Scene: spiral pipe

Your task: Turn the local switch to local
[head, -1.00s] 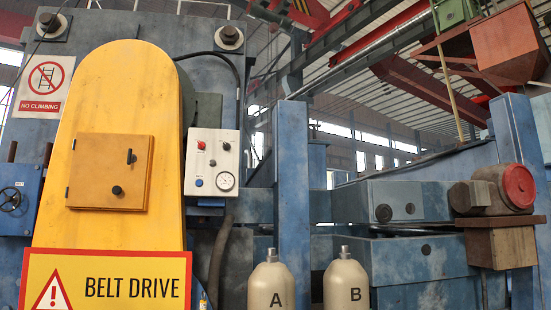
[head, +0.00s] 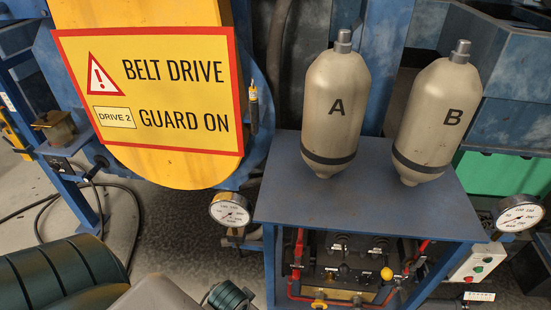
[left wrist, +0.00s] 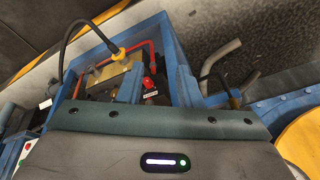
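No switch that I can read as the local switch shows clearly. A white control box (head: 478,262) with red and green buttons hangs at the lower right of the head view. Part of it shows at the left edge of the left wrist view (left wrist: 23,155). A dark valve panel (head: 350,262) with small knobs, tiny labels and a yellow ball knob sits under the blue table. A small dark box with a switch (head: 60,164) is on the blue frame at left. My right gripper is not in view.
Tanks A (head: 336,105) and B (head: 437,115) stand on the blue table (head: 290,205). Gauges (head: 230,210) and (head: 518,214) flank it. The yellow belt guard (head: 185,165) is behind at left.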

